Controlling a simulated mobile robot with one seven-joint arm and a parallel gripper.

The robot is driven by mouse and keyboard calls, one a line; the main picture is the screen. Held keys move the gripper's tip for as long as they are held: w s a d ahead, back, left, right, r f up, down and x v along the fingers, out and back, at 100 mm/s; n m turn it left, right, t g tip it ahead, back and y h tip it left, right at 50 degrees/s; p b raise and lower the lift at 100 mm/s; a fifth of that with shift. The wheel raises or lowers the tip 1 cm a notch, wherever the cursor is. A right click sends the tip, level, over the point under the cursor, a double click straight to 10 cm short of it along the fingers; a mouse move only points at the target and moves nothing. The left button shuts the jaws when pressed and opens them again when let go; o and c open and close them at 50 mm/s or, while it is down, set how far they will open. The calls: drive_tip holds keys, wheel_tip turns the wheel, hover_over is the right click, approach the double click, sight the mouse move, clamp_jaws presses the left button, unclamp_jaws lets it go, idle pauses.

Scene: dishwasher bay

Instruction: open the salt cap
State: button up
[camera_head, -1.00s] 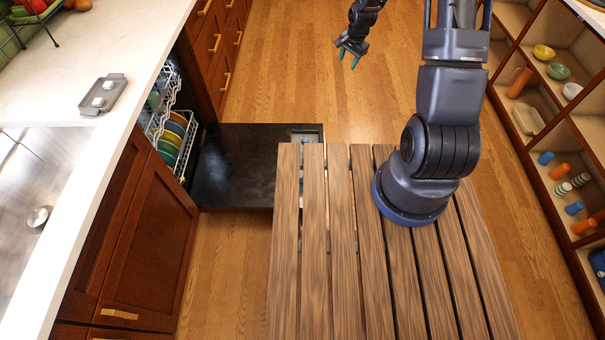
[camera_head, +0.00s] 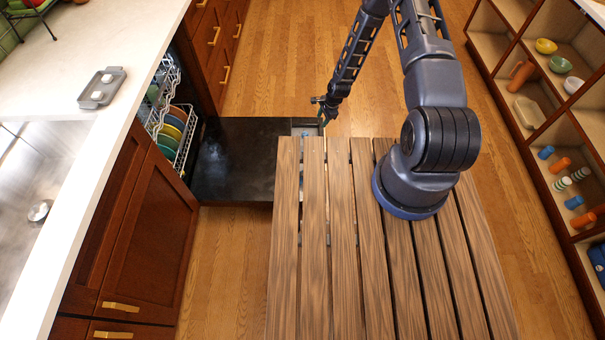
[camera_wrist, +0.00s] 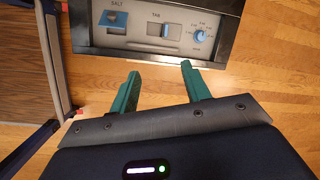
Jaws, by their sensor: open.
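The salt cap (camera_wrist: 113,19) is a small blue piece under the word SALT, at the left of a grey control panel (camera_wrist: 140,43) in the wrist view. I cannot tell how far it is open. My gripper (camera_wrist: 160,70) has two green fingers spread apart with nothing between them. The fingertips are just short of the panel's near edge, to the lower right of the cap in the picture. In the head view, my gripper (camera_head: 321,113) hangs by the outer right corner of the lowered black dishwasher door (camera_head: 235,160). The cap is too small to make out there.
The panel also carries a TAB slider (camera_wrist: 164,30) and a blue dial (camera_wrist: 200,36). The dish rack (camera_head: 160,110) with plates stands left of the door. A counter (camera_head: 130,60) lies left, shelves (camera_head: 545,110) right. The floor beyond the door is clear.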

drive_tip(key=s+a+f+m+y, duration=0.1)
drive_tip(key=s+a+f+m, duration=0.15)
drive_tip(key=s+f, duration=0.55)
drive_tip(key=s+a+f+m, duration=0.25)
drive_tip(key=s+f, duration=0.35)
drive_tip(key=f, duration=0.5)
drive_tip(key=shift+n+g, duration=0.3)
drive_tip(key=shift+n, duration=0.1)
drive_tip(key=x, duration=1)
drive_tip(key=shift+w+a+f, duration=0.1)
drive_tip(key=shift+w+a, duration=0.15)
drive_tip(key=shift+a, duration=0.2)
clamp_jaws()
